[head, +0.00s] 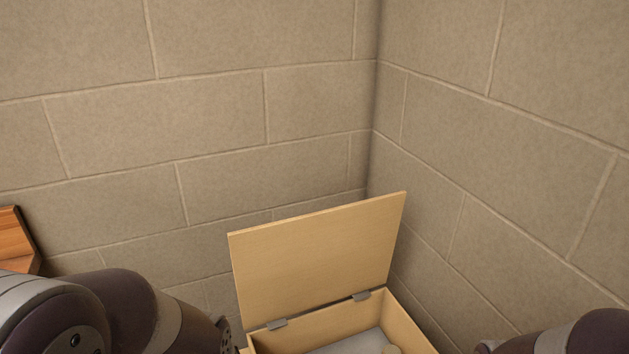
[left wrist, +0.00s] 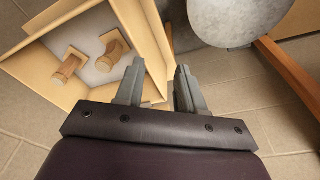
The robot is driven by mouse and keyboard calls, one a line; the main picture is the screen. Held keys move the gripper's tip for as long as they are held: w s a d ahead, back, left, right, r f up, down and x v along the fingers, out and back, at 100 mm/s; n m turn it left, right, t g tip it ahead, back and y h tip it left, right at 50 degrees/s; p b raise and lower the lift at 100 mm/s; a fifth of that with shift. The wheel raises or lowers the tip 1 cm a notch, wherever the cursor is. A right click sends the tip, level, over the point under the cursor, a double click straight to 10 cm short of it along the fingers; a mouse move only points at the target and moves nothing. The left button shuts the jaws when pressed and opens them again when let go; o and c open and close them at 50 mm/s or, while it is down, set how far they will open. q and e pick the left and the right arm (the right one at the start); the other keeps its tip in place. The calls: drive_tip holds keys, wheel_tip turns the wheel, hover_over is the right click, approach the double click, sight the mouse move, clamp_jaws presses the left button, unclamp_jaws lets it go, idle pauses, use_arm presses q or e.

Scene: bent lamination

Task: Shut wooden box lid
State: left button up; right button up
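The wooden box (head: 408,322) stands in the corner of the walls, its lower part cut off by the bottom edge of the head view. Its lid (head: 318,255) stands open, raised steeply at the back on two grey hinges. In the left wrist view the box (left wrist: 147,50) is at the upper left, with two wooden pieces (left wrist: 68,67) (left wrist: 112,48) on its grey floor. My left gripper (left wrist: 160,68) is open, with an empty gap between its fingers, and its left finger overlaps the box's side in the picture. I cannot tell whether they touch. My right gripper is out of view.
Block walls (head: 210,120) meet close behind the box and rise close to its right. A wooden piece of furniture (head: 18,240) is at the far left. In the left wrist view a brown wooden edge (left wrist: 290,75) and a grey rounded shape (left wrist: 225,20) are right of the gripper.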

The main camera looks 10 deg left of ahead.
use_arm(q)
drive_tip(key=w+r+n+p, duration=0.2)
drive_tip(key=w+r+p, duration=0.2)
drive_tip(key=r+p, duration=0.95)
drive_tip(key=w+r+n+p, duration=0.2)
drive_tip(key=w+r+p, duration=0.2)
drive_tip(key=r+p, duration=0.9)
drive_tip(key=w+d+f+n+h+b, duration=0.1)
drive_tip(key=w+d+n+h, duration=0.15)
drive_tip(key=w+n, duration=0.9)
drive_tip(key=w+d+n+h+b, duration=0.1)
drive_tip(key=w+d+n+h, duration=0.15)
drive_tip(key=w+n, duration=0.9)
drive_tip(key=w+d+f+m+p, duration=0.1)
drive_tip(key=f, duration=0.2)
drive_tip(key=w+d+f+m+p, duration=0.1)
drive_tip(key=w+f+p, duration=0.1)
drive_tip(key=f, duration=0.1)
drive_tip(key=w+d+f+y+p, duration=0.1)
drive_tip(key=f, duration=0.3)
drive_tip(key=shift+w+d+m, duration=0.15)
drive_tip(key=shift+d+m, duration=0.15)
drive_tip(key=shift+m, duration=0.1)
drive_tip(key=shift+d+f+t, duration=0.15)
drive_tip(key=shift+f+t, duration=0.15)
drive_tip(key=shift+f, duration=0.2)
clamp_jaws()
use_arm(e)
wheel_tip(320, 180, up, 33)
